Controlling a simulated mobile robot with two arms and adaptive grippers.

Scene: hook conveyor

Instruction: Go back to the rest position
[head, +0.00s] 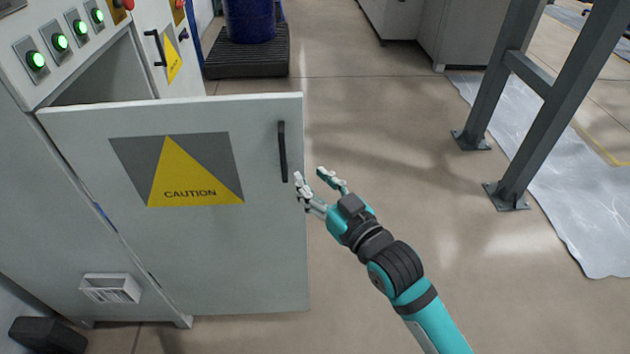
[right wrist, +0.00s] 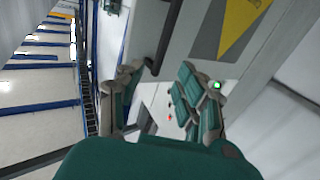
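My right gripper (head: 316,183) is open and empty beside the free edge of a grey cabinet door (head: 210,262). Its fingers also show spread apart in the right wrist view (right wrist: 158,98). The door stands ajar and carries a yellow and grey caution sign (head: 190,170). Its black handle (head: 282,152) is just up and left of my right fingertips. In the right wrist view the handle (right wrist: 166,38) shows ahead, with nothing between the fingers. My left gripper is not in view.
The cabinet (head: 50,190) has green lit buttons (head: 60,42) above its opening. A blue barrel (head: 250,18) stands on a black pallet (head: 245,55) behind. A grey steel frame (head: 535,110) stands at the right beside a plastic sheet (head: 590,200). The floor (head: 400,130) between is clear.

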